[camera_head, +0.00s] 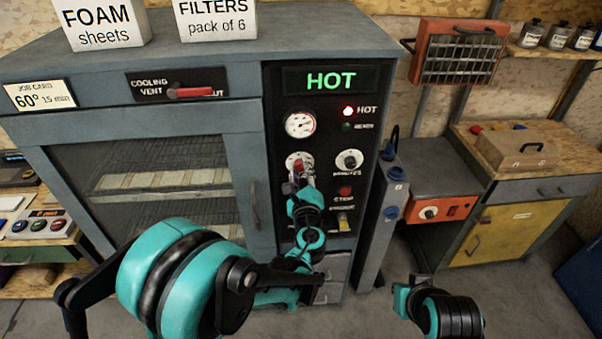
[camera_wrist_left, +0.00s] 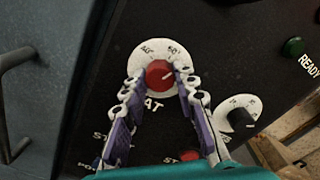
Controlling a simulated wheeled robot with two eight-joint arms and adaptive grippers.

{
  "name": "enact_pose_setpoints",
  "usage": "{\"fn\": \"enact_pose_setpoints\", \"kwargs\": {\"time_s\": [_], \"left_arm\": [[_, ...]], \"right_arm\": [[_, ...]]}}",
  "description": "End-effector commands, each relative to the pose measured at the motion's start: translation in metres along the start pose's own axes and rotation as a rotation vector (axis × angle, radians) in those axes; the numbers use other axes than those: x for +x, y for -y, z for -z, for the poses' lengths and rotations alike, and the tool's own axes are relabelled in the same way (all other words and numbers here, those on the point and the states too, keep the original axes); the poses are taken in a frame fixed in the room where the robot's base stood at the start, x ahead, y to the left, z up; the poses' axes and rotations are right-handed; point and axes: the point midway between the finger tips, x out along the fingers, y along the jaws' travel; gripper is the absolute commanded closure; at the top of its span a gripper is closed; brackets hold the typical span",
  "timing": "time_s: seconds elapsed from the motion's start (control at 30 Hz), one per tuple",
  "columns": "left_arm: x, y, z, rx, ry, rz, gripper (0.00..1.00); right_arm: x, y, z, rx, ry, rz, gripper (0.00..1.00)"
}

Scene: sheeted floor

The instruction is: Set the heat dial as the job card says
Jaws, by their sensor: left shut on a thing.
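The job card (camera_head: 40,95) at the cabinet's upper left reads 60°, 15 min. The heat dial is a red knob (camera_wrist_left: 159,74) on a white numbered plate (camera_wrist_left: 150,50); it also shows in the head view (camera_head: 298,164). One mark looks like 60°, at the plate's upper right. The knob's pale pointer line slants toward the upper right; its exact setting is too small to read. My left gripper (camera_wrist_left: 160,82) is shut on the knob, one finger on each side; in the head view it (camera_head: 301,178) partly covers the dial.
The minutes dial (camera_head: 349,162) is just right of the heat dial, with a stop button (camera_head: 344,191) below it. The display (camera_head: 330,80) reads HOT, and the red HOT lamp (camera_head: 348,111) is lit. The gauge (camera_head: 300,124) sits above the heat dial. The cooling vent lever (camera_head: 195,92) is red.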

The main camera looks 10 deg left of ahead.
Motion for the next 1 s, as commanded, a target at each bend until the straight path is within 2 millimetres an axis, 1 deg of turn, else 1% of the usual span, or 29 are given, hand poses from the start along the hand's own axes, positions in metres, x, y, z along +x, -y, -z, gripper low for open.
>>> {"fn": "enact_pose_setpoints", "kwargs": {"time_s": [0.2,0.43,0.7,1.0], "left_arm": [[0.0002,-0.0007,0.0008,-0.169,0.0,0.0,1.0],[0.0,-0.0005,0.0005,-0.291,0.0,0.0,1.0],[0.0001,-0.0002,0.0002,-0.356,0.0,0.0,1.0],[0.0001,-0.0001,0.0001,-0.364,0.0,0.0,1.0]], "right_arm": [[0.0047,0.0,-0.0034,0.0,0.0,0.0,1.0],[0.007,0.0,-0.005,0.0,0.0,0.0,1.0],[0.008,0.0,-0.0057,0.0,0.0,0.0,1.0],[0.0081,0.0,-0.0057,0.0,0.0,0.0,1.0]]}}
